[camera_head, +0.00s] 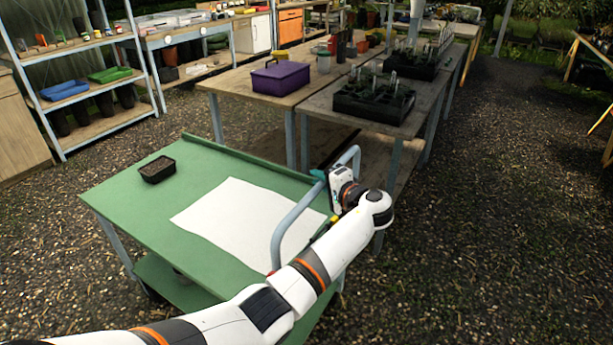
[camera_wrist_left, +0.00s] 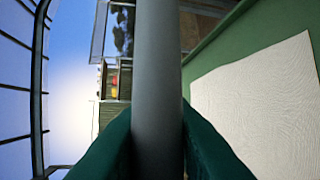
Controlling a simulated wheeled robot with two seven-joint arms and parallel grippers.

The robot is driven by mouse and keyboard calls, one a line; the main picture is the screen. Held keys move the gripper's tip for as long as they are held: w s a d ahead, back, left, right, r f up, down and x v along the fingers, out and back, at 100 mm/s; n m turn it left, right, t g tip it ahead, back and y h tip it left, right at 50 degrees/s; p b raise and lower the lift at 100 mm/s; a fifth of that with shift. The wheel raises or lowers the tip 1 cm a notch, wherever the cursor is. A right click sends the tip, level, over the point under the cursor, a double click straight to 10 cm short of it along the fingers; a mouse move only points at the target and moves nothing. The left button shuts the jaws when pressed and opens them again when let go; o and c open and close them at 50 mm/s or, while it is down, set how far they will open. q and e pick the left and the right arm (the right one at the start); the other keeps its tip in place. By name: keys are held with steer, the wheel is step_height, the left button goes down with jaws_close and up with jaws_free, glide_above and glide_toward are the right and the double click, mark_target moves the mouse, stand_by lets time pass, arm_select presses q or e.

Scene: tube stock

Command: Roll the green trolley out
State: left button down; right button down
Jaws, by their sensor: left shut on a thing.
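The green trolley (camera_head: 212,166) stands on the gravel, with a lower green shelf below its top. Its grey tube handle (camera_head: 291,217) rises at the right-hand end. My left gripper (camera_head: 321,176) is shut on this handle, near its upper bend. In the left wrist view the handle (camera_wrist_left: 156,70) runs upright between the two dark green fingers. A white sheet (camera_head: 245,218) lies flat on the trolley top, and a small black tray of soil (camera_head: 158,169) sits near its left edge. My left forearm hides part of the trolley's near side. My right gripper is out of view.
Wooden tables (camera_head: 323,100) stand just behind the trolley, bearing a purple box (camera_head: 281,79) and black plant trays (camera_head: 374,101). A shelf rack (camera_head: 97,90) stands at the back left. Open gravel (camera_head: 490,200) lies to the right.

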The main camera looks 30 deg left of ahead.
arm_select(q)
steer(key=shift+d+f, duration=0.15)
steer(key=shift+d, duration=0.1)
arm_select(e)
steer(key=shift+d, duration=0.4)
arm_select(q)
steer(key=c, duration=1.3)
jaws_free()
steer(key=b+v, duration=0.1)
steer(key=v, duration=1.1)
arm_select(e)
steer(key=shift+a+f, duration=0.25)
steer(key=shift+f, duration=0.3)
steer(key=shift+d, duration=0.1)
